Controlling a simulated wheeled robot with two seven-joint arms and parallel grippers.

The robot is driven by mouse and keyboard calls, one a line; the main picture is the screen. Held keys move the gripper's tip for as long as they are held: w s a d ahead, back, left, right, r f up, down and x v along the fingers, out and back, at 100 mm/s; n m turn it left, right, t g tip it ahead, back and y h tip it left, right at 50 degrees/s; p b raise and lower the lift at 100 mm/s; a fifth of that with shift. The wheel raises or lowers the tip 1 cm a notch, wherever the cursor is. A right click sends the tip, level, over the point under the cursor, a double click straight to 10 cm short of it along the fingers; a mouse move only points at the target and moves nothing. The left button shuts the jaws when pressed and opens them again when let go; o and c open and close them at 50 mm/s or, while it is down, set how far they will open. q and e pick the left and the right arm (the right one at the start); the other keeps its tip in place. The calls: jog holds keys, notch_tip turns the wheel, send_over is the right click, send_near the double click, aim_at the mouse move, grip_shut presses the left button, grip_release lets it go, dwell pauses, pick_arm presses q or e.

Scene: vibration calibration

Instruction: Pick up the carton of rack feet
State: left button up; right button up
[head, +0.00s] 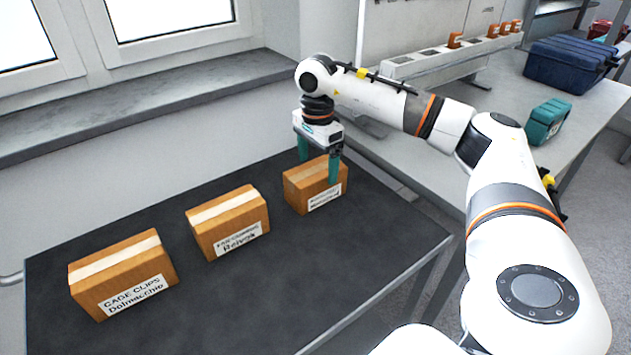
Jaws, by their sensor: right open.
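Three brown cartons with white labels stand in a row on a dark table (300,275). The left carton (122,272) reads "CAGE CLIPS". The label on the middle carton (228,222) is only partly readable. The small right carton (315,186) has a label too small to read surely, so I cannot tell which carton holds rack feet. My right gripper (319,172) points down over the right carton. Its green fingers are open, one at the carton's far left side and one at its near right side. I cannot tell whether they touch it. My left gripper is not in view.
A grey bench (470,125) stands at the right with a dark blue case (568,68), a teal case (546,121) and a white rail (450,58) carrying small orange parts. A wall and window sill (150,105) bound the table behind. The table's front part is clear.

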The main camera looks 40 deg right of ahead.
aim_at(315, 169)
jog(key=f, duration=0.4)
jog(key=shift+a, duration=0.25)
jog(key=shift+f, duration=0.3)
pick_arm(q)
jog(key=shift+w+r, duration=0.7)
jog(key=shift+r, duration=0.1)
pick_arm(e)
jog(key=shift+c, duration=0.2)
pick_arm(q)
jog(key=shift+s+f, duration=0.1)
pick_arm(e)
jog(key=shift+r, duration=0.1)
jog(key=c, duration=1.3)
